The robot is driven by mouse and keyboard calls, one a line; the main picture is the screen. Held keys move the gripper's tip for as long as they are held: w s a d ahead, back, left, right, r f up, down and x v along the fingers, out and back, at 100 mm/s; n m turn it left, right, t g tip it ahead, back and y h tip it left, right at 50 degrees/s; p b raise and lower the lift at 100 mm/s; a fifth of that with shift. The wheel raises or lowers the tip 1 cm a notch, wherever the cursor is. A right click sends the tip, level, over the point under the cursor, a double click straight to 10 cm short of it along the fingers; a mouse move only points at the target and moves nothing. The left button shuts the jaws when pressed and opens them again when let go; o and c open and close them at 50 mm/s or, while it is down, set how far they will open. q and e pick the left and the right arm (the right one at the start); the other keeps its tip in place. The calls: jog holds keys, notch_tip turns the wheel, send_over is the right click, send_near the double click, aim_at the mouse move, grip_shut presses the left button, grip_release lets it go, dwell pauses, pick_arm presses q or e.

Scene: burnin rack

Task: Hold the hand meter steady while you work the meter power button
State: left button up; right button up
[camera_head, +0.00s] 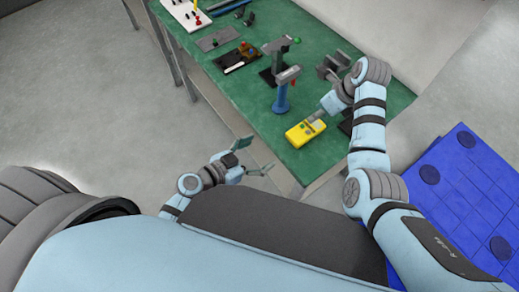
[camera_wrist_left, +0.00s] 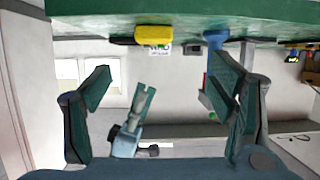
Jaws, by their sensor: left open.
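The yellow hand meter (camera_head: 300,135) lies on the green bench near its front edge. It also shows at the top of the left wrist view (camera_wrist_left: 154,34), which looks upside down. I cannot make out its power button. My left gripper (camera_head: 258,156) is open and empty, in front of the bench edge and apart from the meter. Its two spread fingers frame the left wrist view (camera_wrist_left: 165,90). My right gripper (camera_head: 316,117) reaches in from the right close to the meter. In the left wrist view it (camera_wrist_left: 142,100) points toward the meter with a gap between; its finger state is unclear.
A blue-handled tool in a stand (camera_head: 282,97) stands behind the meter. A grey clamp-like fixture (camera_head: 333,63) is farther back. Small boards and parts (camera_head: 238,57) lie at the far left of the bench. A blue panel (camera_head: 465,180) lies at the right.

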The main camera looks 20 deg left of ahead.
aim_at(296, 136)
pick_arm(q)
jog(key=shift+m+g, duration=0.3)
jog(key=shift+g, duration=0.1)
jog(key=x, duration=0.4)
jog(key=r+x, duration=0.1)
jog(key=x, duration=0.4)
jog(key=d+x, duration=0.1)
jog(key=x, duration=0.4)
jog(key=shift+w+r, duration=0.2)
jog(key=shift+r, duration=0.15)
jog(key=shift+c, duration=0.6)
jog(key=c, duration=1.3)
jog(key=shift+o, duration=0.2)
pick_arm(e)
jog(key=shift+c, duration=0.2)
